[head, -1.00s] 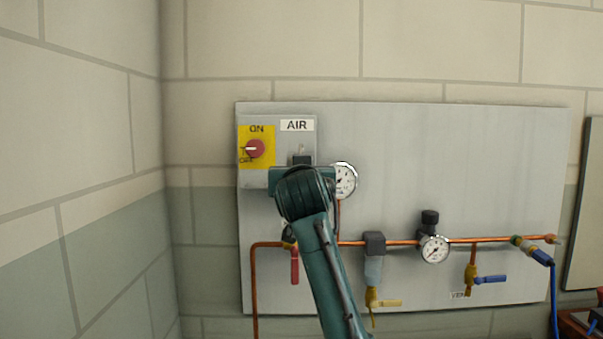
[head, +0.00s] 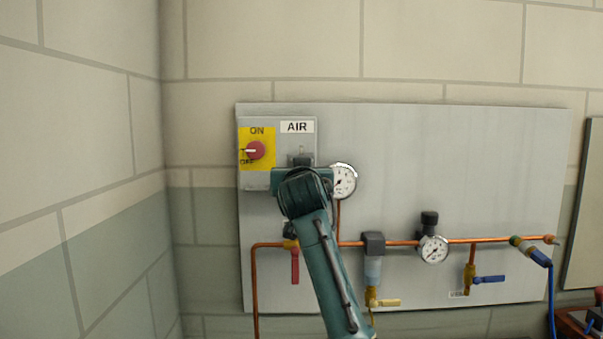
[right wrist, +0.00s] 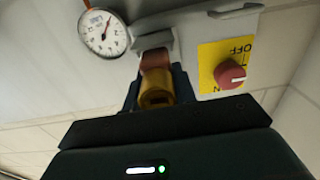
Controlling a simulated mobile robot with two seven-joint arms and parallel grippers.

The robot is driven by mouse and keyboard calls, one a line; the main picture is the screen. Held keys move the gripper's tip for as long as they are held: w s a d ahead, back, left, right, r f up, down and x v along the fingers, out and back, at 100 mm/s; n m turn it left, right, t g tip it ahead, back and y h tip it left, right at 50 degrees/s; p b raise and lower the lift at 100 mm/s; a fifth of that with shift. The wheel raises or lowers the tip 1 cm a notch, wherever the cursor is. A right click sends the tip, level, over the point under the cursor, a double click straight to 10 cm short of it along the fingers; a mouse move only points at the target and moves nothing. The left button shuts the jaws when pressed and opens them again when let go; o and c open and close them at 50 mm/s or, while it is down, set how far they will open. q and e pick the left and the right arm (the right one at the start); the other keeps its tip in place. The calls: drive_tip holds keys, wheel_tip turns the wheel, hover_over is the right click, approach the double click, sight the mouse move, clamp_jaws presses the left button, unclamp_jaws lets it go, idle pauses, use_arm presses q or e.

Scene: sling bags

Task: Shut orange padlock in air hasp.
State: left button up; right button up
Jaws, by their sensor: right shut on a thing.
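The orange padlock (right wrist: 156,84) shows in the right wrist view as an orange-brown and yellowish body between the fingers of my right gripper (right wrist: 155,100). The gripper is shut on it. Just beyond the padlock is the grey air hasp (right wrist: 152,42) on the AIR switch box (head: 257,180). I cannot tell whether the shackle passes through the hasp or is closed. In the head view my right gripper (head: 301,162) is in front of the box below the AIR label, and its wrist hides the padlock. My left gripper is not in view.
A red rotary switch (head: 255,150) on a yellow plate is left of the gripper. A pressure gauge (head: 343,181) is close on its right. Below run a copper pipe (head: 400,242), a red-handled valve (head: 295,265) and a filter (head: 373,268). The upper panel is clear.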

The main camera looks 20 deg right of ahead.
drive_tip(key=shift+p+x, duration=0.75)
drive_tip(key=shift+x, duration=0.55)
drive_tip(key=shift+w+f, duration=0.1)
idle(0.3)
drive_tip(key=o, duration=1.7)
drive_tip(key=shift+o, duration=0.2)
drive_tip(key=shift+f, duration=0.1)
drive_tip(key=b+v, duration=0.1)
drive_tip(key=v, duration=0.6)
